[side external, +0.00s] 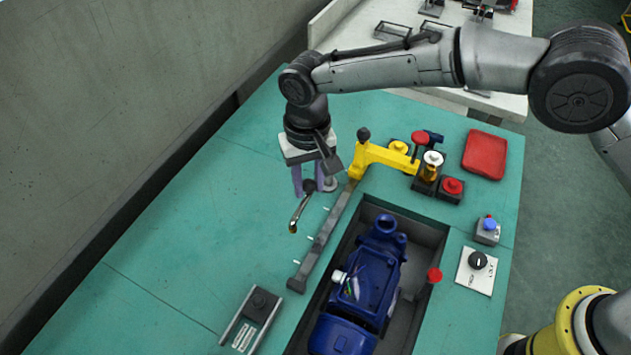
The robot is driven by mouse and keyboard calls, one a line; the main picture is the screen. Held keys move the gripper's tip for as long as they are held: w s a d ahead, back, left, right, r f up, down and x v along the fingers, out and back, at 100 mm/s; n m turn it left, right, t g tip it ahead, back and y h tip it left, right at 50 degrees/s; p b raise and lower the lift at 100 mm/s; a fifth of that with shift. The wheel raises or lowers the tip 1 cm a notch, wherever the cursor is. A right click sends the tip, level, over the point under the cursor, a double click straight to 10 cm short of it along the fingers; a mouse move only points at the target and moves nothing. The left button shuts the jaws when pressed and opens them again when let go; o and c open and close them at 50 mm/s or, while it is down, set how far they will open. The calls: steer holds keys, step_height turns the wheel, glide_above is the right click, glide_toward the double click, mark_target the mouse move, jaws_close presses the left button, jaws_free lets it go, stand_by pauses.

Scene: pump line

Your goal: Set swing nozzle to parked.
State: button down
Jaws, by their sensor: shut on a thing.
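The swing nozzle (301,208) is a thin bent metal tube with a brass-coloured tip and a black knob at its upper end. It sits on the green bench, left of the slotted metal rail, with its tip pointing toward the front left. My gripper (309,186) points down over it, with its purple fingers on either side of the black knob, shut on it. The nozzle's pivot, near a grey post beside the fingers, is partly hidden by my gripper. No parked marking can be made out.
A yellow clamp arm (380,158) stands right of my gripper. A blue pump (365,280) lies in a dark recess. A red tray (485,154), a black dial (478,260) and a blue button (489,225) are at the right. The bench's left part is clear.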

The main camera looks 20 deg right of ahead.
steer(key=shift+w+a+r, duration=0.15)
steer(key=shift+a, duration=0.05)
stand_by(0.3)
steer(key=c, duration=0.6)
jaws_free()
step_height(320, 180, up, 14)
steer(key=shift+f, duration=0.15)
steer(key=shift+d, duration=0.1)
